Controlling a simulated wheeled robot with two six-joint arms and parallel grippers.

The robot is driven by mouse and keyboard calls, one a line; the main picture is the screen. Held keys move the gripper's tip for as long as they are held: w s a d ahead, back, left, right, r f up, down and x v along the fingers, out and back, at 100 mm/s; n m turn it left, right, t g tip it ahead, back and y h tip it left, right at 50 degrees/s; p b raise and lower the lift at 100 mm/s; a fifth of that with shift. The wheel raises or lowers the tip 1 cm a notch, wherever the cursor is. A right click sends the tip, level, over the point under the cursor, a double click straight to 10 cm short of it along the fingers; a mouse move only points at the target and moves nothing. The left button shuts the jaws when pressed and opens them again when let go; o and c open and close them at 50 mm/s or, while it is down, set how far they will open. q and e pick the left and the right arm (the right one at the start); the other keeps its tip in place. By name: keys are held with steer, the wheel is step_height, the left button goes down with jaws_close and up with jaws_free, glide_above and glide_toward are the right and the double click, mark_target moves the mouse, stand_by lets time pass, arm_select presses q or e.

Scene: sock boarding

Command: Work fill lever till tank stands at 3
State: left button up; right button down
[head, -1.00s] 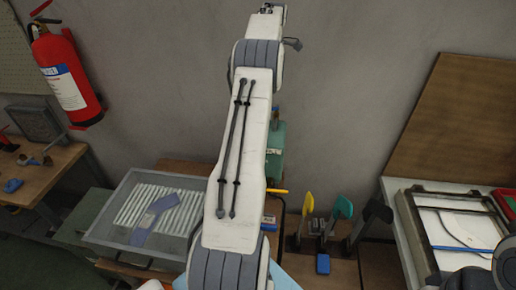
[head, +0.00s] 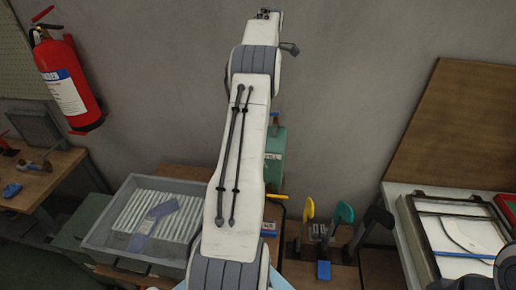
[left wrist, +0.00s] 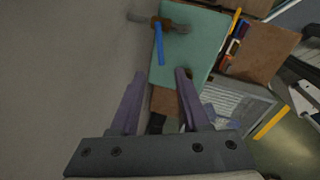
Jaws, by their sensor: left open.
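The green tank (head: 274,150) stands by the wall behind my left arm, mostly hidden in the head view; a small pale label shows on its side. In the left wrist view I look down on the tank (left wrist: 193,62). A blue lever (left wrist: 159,45) joins a brown fitting with a grey bar on its top. My left gripper (left wrist: 160,73) is open, its two purple fingers apart, with the blue lever ahead of the fingertips and nothing visible between them. Whether it touches the tank I cannot tell. The tank's level reading cannot be seen. My right gripper is not in view.
A grey tray (head: 105,222) with white ribs holds a bluish flat piece (head: 153,224). Yellow (head: 309,208) and teal (head: 343,215) upright paddles stand right of the tank. A framed panel (head: 407,205) lies on the right table. A red extinguisher (head: 68,85) hangs on the wall.

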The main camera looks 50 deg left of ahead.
arm_select(q)
steer(key=shift+s+a+f+p, duration=0.1)
steer(key=shift+a+f+p, duration=0.4)
steer(key=shift+f, duration=1.25)
steer(key=shift+a+f+p, duration=0.45)
steer(key=shift+f+p, duration=0.1)
steer(key=shift+f, duration=1.15)
steer(key=shift+s+a+f+p, duration=0.1)
steer(key=shift+a+f+p, duration=0.4)
steer(key=shift+f, duration=1.25)
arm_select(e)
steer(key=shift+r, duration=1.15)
arm_select(q)
steer(key=shift+d, duration=0.1)
jaws_close()
steer(key=shift+w+r, duration=0.1)
